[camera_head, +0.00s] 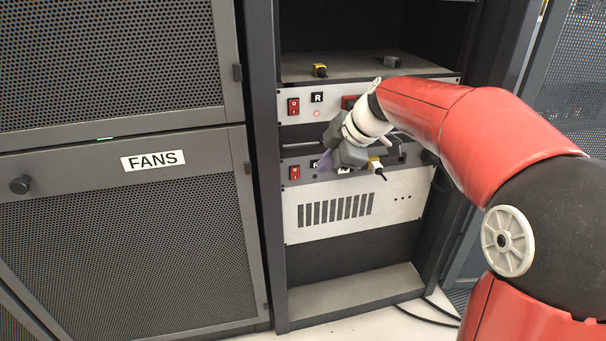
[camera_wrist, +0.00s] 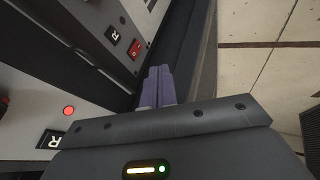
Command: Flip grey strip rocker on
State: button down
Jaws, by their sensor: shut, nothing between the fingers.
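The grey strip (camera_head: 305,162) spans the rack below a white panel. Its red rocker (camera_head: 294,172) sits at its left end. My gripper (camera_head: 324,160) is in front of the strip, to the right of the rocker, and covers part of the strip. In the wrist view its purple fingers (camera_wrist: 159,72) are together and empty, with a gap to the rocker.
The white panel (camera_head: 353,184) with vent slots lies below. The upper panel has another red rocker (camera_head: 293,106) and a lit red lamp (camera_head: 317,114). A FANS door (camera_head: 120,200) stands left.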

aim_at(300, 175)
jog(key=x, duration=0.3)
jog(key=w+x, duration=0.1)
jog(key=x, duration=0.3)
jog(key=w+r+x, duration=0.1)
jog(key=x, duration=0.3)
jog(key=shift+w+a+f, duration=0.15)
jog(key=shift+f, duration=0.1)
jog(key=shift+w+a, duration=0.15)
jog(key=shift+w, duration=0.45)
jog(key=shift+f, duration=0.15)
jog(key=shift+w+f+b, duration=0.2)
jog(key=shift+b, duration=0.4)
jog(key=shift+r, duration=0.3)
